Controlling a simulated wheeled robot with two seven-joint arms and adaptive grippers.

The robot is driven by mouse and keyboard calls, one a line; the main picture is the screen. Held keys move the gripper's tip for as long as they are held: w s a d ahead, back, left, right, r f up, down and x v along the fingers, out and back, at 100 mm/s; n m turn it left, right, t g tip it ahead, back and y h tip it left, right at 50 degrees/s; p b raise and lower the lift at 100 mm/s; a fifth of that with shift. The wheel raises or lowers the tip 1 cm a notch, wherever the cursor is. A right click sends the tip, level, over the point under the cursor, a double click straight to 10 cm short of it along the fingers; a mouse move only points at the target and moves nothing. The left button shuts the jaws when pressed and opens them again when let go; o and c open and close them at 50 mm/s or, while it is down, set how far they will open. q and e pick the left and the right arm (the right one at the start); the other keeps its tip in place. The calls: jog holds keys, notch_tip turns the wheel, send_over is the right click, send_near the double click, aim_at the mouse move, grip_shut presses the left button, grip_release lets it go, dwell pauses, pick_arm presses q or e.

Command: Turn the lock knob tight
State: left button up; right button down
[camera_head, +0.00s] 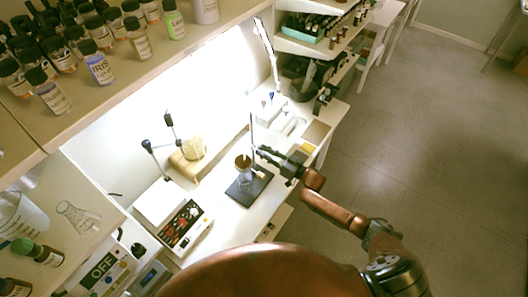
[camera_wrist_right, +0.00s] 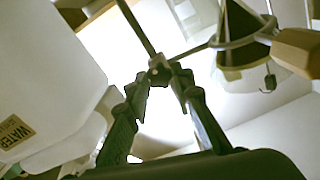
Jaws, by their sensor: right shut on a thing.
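A lab stand with a dark flat base (camera_head: 241,194) and a thin upright rod (camera_head: 252,128) stands on the white bench. My right gripper (camera_head: 262,154) reaches in from the right beside the rod. In the right wrist view my gripper's fingers (camera_wrist_right: 161,84) close on the small lock knob (camera_wrist_right: 159,68) at the clamp, where the rod and a side arm (camera_wrist_right: 190,51) meet. The fingertips partly hide the knob. The side arm leads to a ring holding a cone-shaped funnel (camera_wrist_right: 236,24), which also shows in the head view (camera_head: 243,161). My left gripper is out of view.
A white device with a control panel (camera_head: 184,222) stands left of the stand. A wooden piece (camera_head: 188,163) lies behind it. Bottles fill the shelf (camera_head: 110,80) above. A large white container (camera_wrist_right: 45,70) is close on the left in the wrist view.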

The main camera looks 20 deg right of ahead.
jog(key=shift+m, duration=0.4)
jog(key=c, duration=1.7)
grip_release()
jog(key=v, duration=1.2)
